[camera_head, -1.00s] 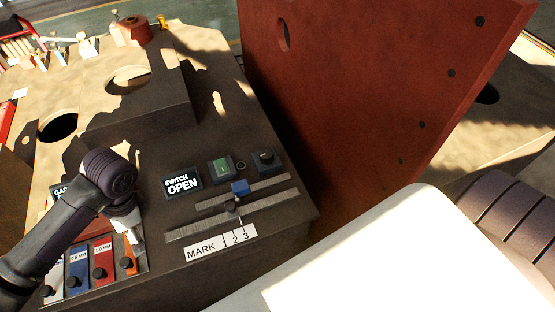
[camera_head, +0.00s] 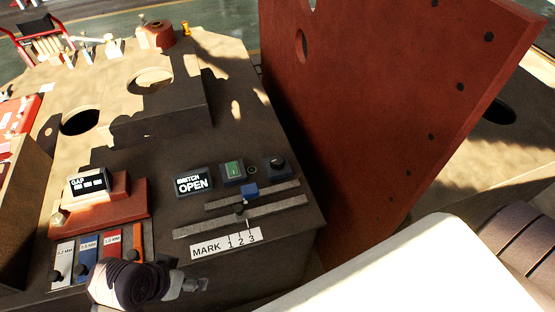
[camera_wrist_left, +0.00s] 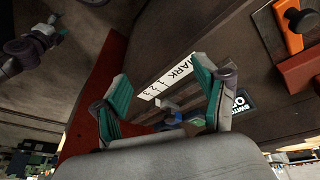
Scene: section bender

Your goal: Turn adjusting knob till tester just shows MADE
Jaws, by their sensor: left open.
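The tester display (camera_head: 193,182) reads SWITCH OPEN on the dark bench face. To its right are a green-faced box (camera_head: 233,171) and a dark box with a round black knob (camera_head: 277,162). Below, a blue block (camera_head: 250,190) and a small dark knob (camera_head: 239,210) sit at two grey rails, above a MARK 1 2 3 label (camera_head: 226,242). I cannot tell which knob is the adjusting one. My left gripper (camera_head: 202,284) is open and empty, below the label. In the left wrist view its teal fingers (camera_wrist_left: 160,75) are spread, with rails and blue block beyond.
A GAP display (camera_head: 88,183) stands on a red block at left, above several coloured gauge slots (camera_head: 88,258). A large red plate (camera_head: 375,110) rises at right. An arm (camera_wrist_left: 32,46), apparently my right, shows in the wrist view; its jaws are unclear.

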